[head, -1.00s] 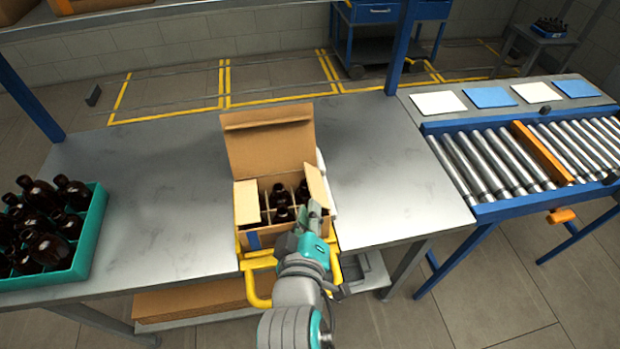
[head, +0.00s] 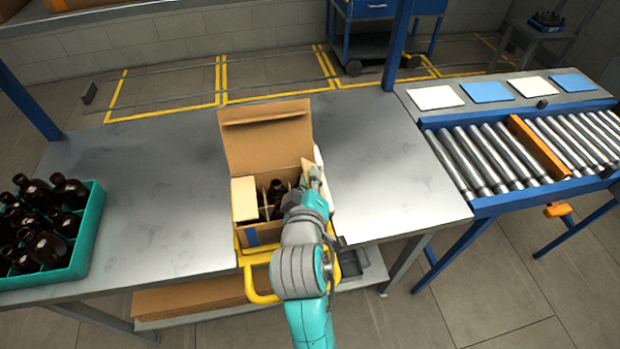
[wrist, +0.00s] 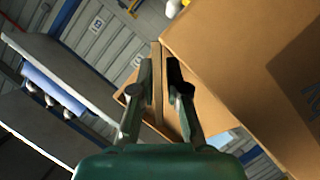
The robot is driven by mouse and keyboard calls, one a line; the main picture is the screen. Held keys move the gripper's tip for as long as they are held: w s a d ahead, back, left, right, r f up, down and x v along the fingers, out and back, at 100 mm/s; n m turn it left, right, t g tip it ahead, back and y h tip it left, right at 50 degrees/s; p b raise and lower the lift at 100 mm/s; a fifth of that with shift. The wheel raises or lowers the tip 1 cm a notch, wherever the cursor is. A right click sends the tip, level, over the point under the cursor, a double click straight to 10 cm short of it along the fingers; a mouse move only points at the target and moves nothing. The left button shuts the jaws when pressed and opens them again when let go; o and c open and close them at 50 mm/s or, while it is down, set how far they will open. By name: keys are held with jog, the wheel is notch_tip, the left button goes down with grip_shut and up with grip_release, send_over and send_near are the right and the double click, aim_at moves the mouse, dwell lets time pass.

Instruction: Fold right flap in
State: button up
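The open cardboard box (head: 262,236) stands near the front edge of the metal table, with amber bottles (head: 277,190) inside. Its tall back flap (head: 268,145) stands up, and a pale left flap (head: 244,199) shows at its left side. The right flap (head: 309,174) rises at the right side, partly hidden by my gripper (head: 314,178). In the wrist view, my gripper (wrist: 160,72) has its fingers close together, one on each side of a thin cardboard panel that looks like the right flap (wrist: 157,95). My wrist hides the box's front right corner.
A teal crate (head: 92,225) of amber bottles stands on the table at the left. A roller conveyor (head: 490,160) with an orange bar is at the right. A yellow frame (head: 262,258) is below the box front.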

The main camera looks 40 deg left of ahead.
grip_shut()
jog(key=shift+s+a+f+n+t, duration=0.15)
jog(key=shift+f+n+t, duration=0.15)
jog(key=shift+n, duration=0.3)
jog(key=shift+s+a+f+n+t, duration=0.15)
jog(key=shift+n+t, duration=0.15)
jog(key=shift+n, duration=0.3)
jog(key=shift+d, duration=0.1)
jog(key=shift+o, duration=0.9)
grip_release()
jog(key=v, duration=0.7)
jog(key=shift+s, duration=0.25)
jog(key=shift+r, duration=0.1)
